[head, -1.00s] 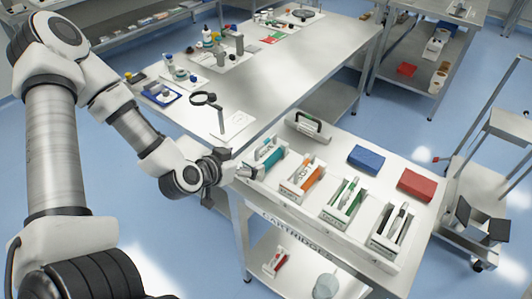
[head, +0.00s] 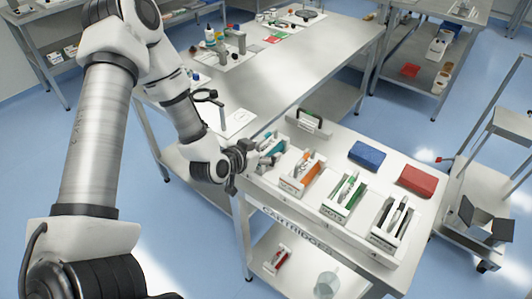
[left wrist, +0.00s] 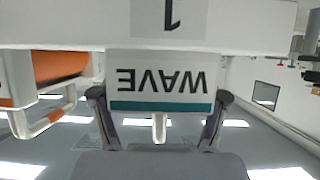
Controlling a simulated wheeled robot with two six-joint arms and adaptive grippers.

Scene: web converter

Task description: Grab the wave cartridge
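The wave cartridge shows in the head view as a teal piece (head: 275,146) in the leftmost holder on the cartridge table, partly hidden by my left gripper. In the left wrist view, a white block with an upside-down WAVE label (left wrist: 158,82) and a teal stripe sits straight ahead. My left gripper (head: 262,160) is at the front of that holder. In the left wrist view its two fingers (left wrist: 159,108) are apart, one at each side of the label. I cannot tell if they touch it. My right gripper is not in view.
An orange cartridge (head: 312,171) stands just right, also close in the left wrist view (left wrist: 60,66). Green (head: 347,188) and black (head: 393,215) ones follow. Blue (head: 367,155) and red (head: 417,180) boxes lie behind. A magnifier (head: 206,95) stands on the long table.

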